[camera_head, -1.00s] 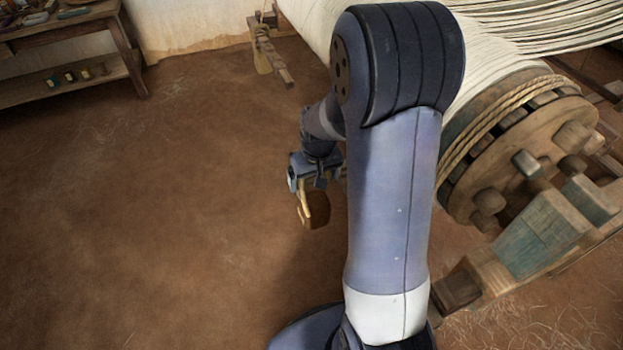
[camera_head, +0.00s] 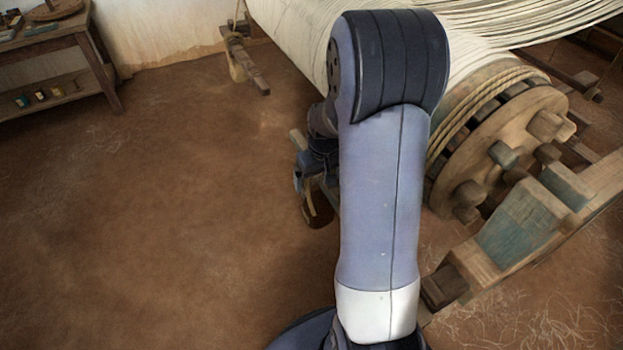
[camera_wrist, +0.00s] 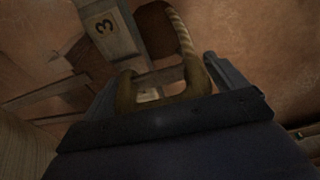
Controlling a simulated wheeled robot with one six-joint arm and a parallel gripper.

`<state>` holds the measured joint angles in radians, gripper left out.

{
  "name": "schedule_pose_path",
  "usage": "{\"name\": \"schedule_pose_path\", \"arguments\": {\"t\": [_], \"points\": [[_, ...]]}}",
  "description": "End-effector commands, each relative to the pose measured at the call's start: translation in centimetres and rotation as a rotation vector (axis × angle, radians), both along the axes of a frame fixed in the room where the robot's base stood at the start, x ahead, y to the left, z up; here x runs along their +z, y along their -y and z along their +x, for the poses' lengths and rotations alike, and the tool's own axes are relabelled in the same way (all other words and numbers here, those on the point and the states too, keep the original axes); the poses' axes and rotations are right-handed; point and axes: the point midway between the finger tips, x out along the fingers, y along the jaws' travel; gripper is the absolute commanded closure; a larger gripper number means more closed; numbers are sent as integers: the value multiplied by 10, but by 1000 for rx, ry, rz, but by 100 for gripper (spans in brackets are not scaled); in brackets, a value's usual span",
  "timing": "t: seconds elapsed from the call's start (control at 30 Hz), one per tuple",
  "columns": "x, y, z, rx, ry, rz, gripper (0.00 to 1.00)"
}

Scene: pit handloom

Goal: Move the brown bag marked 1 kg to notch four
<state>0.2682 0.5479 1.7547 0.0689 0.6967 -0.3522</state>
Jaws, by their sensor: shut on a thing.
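My gripper (camera_head: 308,180) is low beside the loom, partly hidden behind my own arm. It is shut on the brown bag (camera_head: 318,208), which hangs below it above the earth floor. In the wrist view my gripper (camera_wrist: 163,88) shows close up, with a rope-like loop rising between its fingers. A dark brown shape beyond, probably the bag (camera_wrist: 154,30), is only partly seen. No 1 kg mark is readable. Notch four cannot be made out.
The loom's large beam with white warp (camera_head: 290,35) and its pegged wooden end wheel (camera_head: 500,150) stand to the right. A hanging wooden piece (camera_head: 245,65) is at the back. A wooden table (camera_head: 60,45) stands at the far left. The floor on the left is clear.

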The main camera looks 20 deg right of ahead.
Motion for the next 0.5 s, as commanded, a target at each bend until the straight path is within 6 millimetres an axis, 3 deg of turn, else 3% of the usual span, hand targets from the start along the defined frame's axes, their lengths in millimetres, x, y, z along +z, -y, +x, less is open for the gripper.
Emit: {"name": "schedule_pose_path", "arguments": {"t": [0.5], "points": [[-4, 33, 2, -1, 3, -1, 79]]}}
